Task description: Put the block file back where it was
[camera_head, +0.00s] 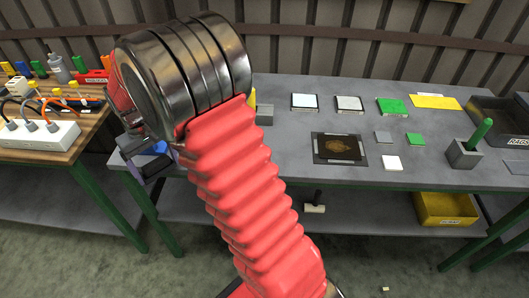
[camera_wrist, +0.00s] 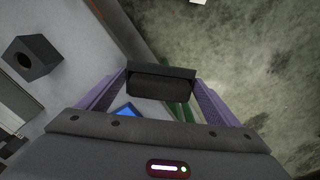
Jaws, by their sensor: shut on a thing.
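My gripper (camera_wrist: 160,90) is shut on a dark block, which I take to be the block file (camera_wrist: 160,86). The block spans between the two purple fingers in the wrist view. In the head view my gripper (camera_head: 150,160) is at the left end of the grey table (camera_head: 300,146), beside its front left corner. My red arm hides part of that area, and I cannot clearly tell the held block's outline there.
Another grey holder (camera_head: 463,155) with a green handle stands at the right of the table. Flat plates, a dark mat (camera_head: 340,159) and small tiles lie between. A wooden bench (camera_head: 60,152) with a power strip is at left. Carpeted floor shows beyond the table edge.

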